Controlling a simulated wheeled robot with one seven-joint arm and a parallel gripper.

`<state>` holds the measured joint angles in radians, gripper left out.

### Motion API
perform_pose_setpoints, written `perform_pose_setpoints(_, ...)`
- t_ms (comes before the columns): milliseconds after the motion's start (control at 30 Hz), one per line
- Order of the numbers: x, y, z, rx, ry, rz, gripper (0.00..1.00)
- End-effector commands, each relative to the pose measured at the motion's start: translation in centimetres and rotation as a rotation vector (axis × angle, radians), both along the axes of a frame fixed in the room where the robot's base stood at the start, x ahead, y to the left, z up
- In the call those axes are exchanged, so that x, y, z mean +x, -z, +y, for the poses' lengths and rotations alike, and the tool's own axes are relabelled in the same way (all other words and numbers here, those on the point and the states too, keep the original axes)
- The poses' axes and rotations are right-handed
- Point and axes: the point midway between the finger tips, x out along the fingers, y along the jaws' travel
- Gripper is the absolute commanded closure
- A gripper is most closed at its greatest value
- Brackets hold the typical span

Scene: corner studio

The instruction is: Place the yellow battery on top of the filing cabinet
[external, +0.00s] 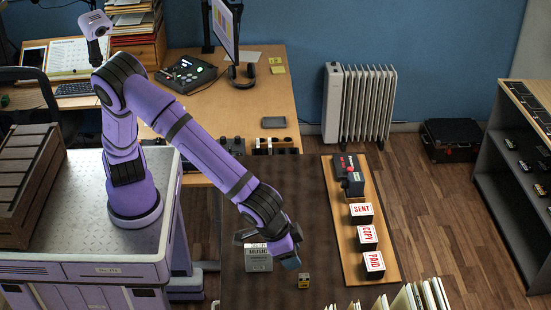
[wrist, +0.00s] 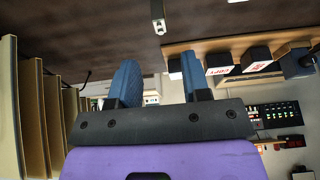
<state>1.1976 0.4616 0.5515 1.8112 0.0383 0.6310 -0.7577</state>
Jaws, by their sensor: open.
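A small yellow and dark block, which looks like the yellow battery (external: 304,281), stands on the dark brown tabletop at the bottom of the external view. My gripper (external: 290,262) is just left of it and above the tabletop, apart from it. In the wrist view my gripper (wrist: 158,58) has its two blue fingers spread, with nothing held between them. A small pale block (wrist: 158,18) shows beyond the fingertips at the top of that view; it is probably the battery. I cannot make out a filing cabinet for certain in either view.
A grey box with a label (external: 258,262) stands left of my gripper. A wooden board (external: 350,235) with lettered stamp blocks lies to the right, and upright folders (external: 425,295) stand at the front right. The dark tabletop (external: 290,190) behind my gripper is clear.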

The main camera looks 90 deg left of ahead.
Motion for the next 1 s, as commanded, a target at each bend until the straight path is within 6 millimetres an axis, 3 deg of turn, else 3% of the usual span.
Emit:
perform_pose_setpoints(267, -1.1, -2.7, 0.1, -0.001, -0.001, 0.0, 0.57)
perform_pose_setpoints(367, -1.0, -3.4, 1.2, -0.007, -0.006, 0.007, 0.57)
perform_pose_setpoints(467, -0.7, -4.6, 3.9, -0.022, -0.019, 0.026, 0.57)
perform_pose_setpoints(667, -1.4, -7.9, 12.3, -0.072, -0.034, 0.072, 0.57)
perform_pose_setpoints(867, -3.8, -11.0, 20.4, -0.115, -0.036, 0.089, 0.57)
perform_pose_setpoints(1000, -6.4, -12.8, 25.4, -0.137, -0.029, 0.082, 0.57)
